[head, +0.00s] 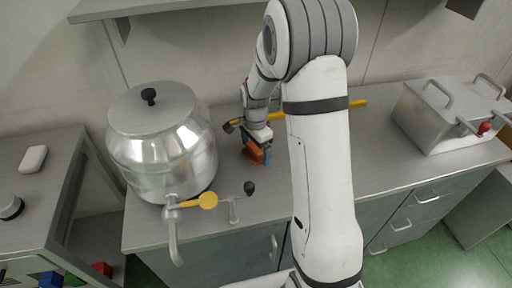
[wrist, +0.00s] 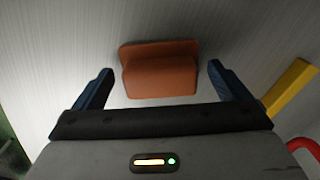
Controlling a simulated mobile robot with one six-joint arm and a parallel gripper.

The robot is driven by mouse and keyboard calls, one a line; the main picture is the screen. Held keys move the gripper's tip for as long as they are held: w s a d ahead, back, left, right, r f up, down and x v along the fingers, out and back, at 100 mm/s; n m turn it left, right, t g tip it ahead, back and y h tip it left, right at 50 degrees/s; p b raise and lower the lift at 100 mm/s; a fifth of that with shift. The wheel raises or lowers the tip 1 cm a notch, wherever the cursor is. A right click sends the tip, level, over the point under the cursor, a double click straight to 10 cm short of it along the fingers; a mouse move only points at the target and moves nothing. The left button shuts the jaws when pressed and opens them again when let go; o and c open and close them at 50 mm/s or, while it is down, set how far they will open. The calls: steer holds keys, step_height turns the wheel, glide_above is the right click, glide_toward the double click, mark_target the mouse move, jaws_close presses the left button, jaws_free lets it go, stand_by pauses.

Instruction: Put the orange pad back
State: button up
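The orange pad (head: 253,153) lies on the grey metal counter (head: 210,228), right of the big steel vessel. In the wrist view the orange pad (wrist: 160,75) looks like a block with a thinner, wider flange along its far side. My gripper (head: 257,151) is right above it, pointing down. In the wrist view my gripper (wrist: 160,69) is open, its two blue fingers on either side of the pad with a gap at each side. The head view partly hides the pad behind the fingers.
The steel vessel (head: 160,150) with its tap and yellow handle (head: 208,201) stands close on the left. A yellow-handled tool (head: 358,103) lies behind my arm. A lidded metal box (head: 440,125) stands at the right. A white block (head: 33,158) lies on the left cabinet.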

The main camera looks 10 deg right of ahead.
mark_target(255, 147)
step_height(255, 147, up, 12)
steer(key=s+r+n+t, duration=0.1)
steer(key=s+n, duration=0.3)
steer(key=s, duration=0.4)
steer(key=s+r+n+t, duration=0.1)
steer(key=s+r+n, duration=0.2)
steer(key=s+n, duration=0.2)
steer(key=s+r+n, duration=0.1)
steer(key=s+n, duration=0.3)
steer(key=s, duration=0.7)
steer(key=shift+d+r+n+t, duration=0.2)
steer(key=shift+r+n+t, duration=0.1)
steer(key=shift+r+t, duration=0.1)
steer(key=shift+w, duration=0.1)
stand_by(0.7)
